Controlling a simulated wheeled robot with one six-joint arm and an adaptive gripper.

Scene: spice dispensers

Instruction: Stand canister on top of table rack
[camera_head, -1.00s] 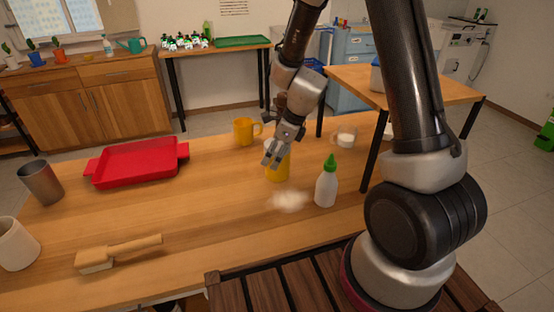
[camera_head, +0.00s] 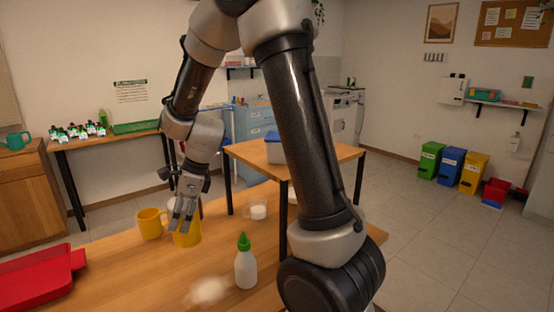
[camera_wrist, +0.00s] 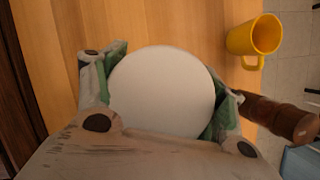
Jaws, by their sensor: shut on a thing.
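The yellow canister (camera_head: 188,238) is at the table's far side, just right of the yellow mug. My gripper (camera_head: 184,215) holds it from above, with its fingers around its upper part. In the wrist view, the canister's round white lid (camera_wrist: 162,92) fills the space between the fingers. The canister looks upright; I cannot tell whether its base touches the table. The table rack (camera_head: 245,153) is a raised wooden shelf on black legs, right of and behind my gripper. My arm covers part of it.
The yellow mug (camera_head: 150,222) stands close left of the canister. A white bottle with a green cap (camera_head: 246,265) and a pale powder pile (camera_head: 208,291) are in front. A grey-blue container (camera_head: 272,148) sits on the rack's top.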

